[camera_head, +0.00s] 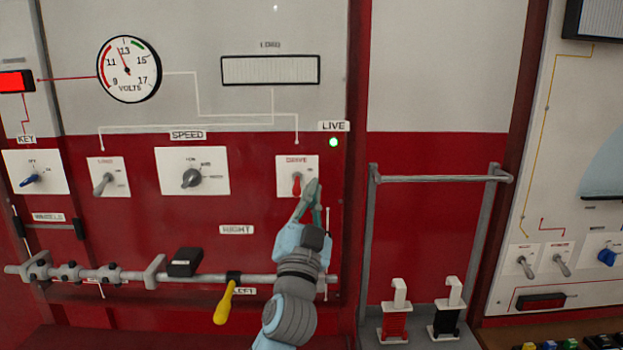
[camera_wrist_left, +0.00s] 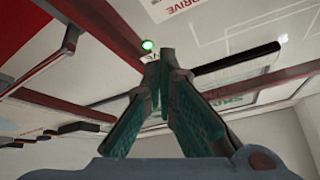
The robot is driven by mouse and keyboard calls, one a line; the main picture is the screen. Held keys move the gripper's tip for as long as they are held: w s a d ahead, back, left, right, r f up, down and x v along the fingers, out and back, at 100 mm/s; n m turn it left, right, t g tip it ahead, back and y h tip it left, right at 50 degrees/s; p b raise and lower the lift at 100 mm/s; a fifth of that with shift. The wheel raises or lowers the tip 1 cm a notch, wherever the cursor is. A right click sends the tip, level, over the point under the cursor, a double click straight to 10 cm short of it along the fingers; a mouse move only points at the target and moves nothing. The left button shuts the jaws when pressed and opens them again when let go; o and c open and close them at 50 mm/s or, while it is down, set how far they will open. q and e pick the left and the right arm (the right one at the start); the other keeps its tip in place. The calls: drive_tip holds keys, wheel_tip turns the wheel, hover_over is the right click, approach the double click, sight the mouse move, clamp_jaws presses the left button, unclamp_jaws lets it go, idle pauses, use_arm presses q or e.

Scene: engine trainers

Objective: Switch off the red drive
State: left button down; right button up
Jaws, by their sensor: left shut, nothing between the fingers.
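The red drive switch (camera_head: 297,185) is a small red lever on a white plate labelled DRIVE (camera_head: 284,162), right of centre on the red panel. The lever appears to point down in the head view. A green lamp (camera_head: 333,142) under the LIVE label is lit. My left gripper (camera_head: 313,188) is shut and empty, its tips just right of the lever; I cannot tell whether they touch it. In the left wrist view my gripper (camera_wrist_left: 157,62) points toward the panel, with the DRIVE plate (camera_wrist_left: 168,9) at the top and the green lamp (camera_wrist_left: 148,45) near the tips.
A speed knob (camera_head: 191,178) and another grey toggle switch (camera_head: 103,184) sit left of the drive plate. A grey rail (camera_head: 205,279) with a yellow-handled lever (camera_head: 224,303) runs below. To the right stand a grey bar frame (camera_head: 440,179) and red and black levers (camera_head: 395,322).

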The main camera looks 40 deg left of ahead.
use_arm(q)
drive_tip(key=s+f, duration=0.1)
drive_tip(key=s+d+f, duration=0.1)
drive_tip(key=s+f+b, duration=0.1)
drive_tip(key=f, duration=0.1)
drive_tip(key=shift+s+d, duration=0.25)
drive_tip(key=shift+s, duration=0.05)
